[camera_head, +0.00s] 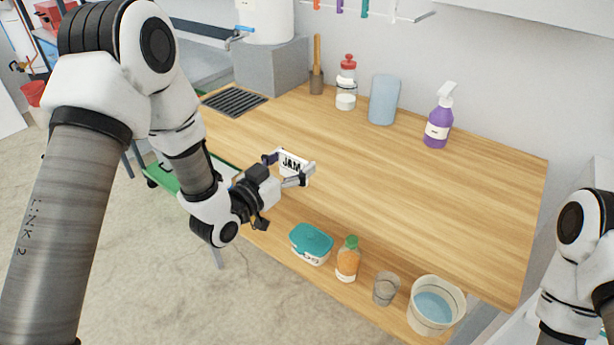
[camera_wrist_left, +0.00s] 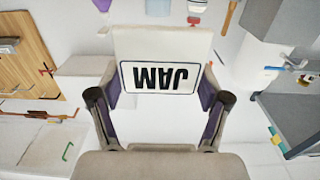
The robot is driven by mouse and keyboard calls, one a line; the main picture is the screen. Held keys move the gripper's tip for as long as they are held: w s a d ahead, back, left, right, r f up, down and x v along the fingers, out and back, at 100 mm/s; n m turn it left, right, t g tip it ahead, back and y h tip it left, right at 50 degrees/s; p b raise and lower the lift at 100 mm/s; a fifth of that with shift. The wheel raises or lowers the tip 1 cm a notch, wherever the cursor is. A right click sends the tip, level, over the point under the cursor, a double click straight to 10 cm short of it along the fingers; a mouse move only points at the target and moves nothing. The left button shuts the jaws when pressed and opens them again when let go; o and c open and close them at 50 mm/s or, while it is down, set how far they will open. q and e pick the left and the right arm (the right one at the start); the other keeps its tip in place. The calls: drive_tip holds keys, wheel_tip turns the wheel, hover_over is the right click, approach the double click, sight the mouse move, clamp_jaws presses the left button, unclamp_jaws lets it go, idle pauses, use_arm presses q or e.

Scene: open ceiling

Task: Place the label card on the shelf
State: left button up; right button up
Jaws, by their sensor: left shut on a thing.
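A white label card (camera_head: 292,163) with black JAM lettering is between the fingers of my left gripper (camera_head: 287,170), which is shut on it. The card is held above the left part of the wooden counter (camera_head: 400,200). In the left wrist view the card (camera_wrist_left: 160,45) shows its JAM print upside down, with a finger at each side. A pale board (camera_head: 560,14) at the head view's top right may be the shelf; I cannot tell. My right arm shows at the right edge, but its gripper is out of view.
A teal-lidded tub (camera_head: 311,243), an orange bottle (camera_head: 348,260), a grey cup (camera_head: 385,288) and a white bucket (camera_head: 437,306) line the front. A purple spray bottle (camera_head: 438,120), blue cylinder (camera_head: 383,99) and red-capped bottle (camera_head: 346,83) stand at the back. The counter's middle is clear.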

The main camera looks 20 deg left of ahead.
use_arm(q)
drive_tip(key=d, duration=0.3)
drive_tip(key=shift+w+f, duration=0.1)
drive_tip(key=shift+w, duration=0.25)
wheel_tip(320, 180, down, 4)
drive_tip(key=shift+w+r, duration=0.1)
drive_tip(key=shift+r, duration=0.05)
drive_tip(key=o, duration=0.9)
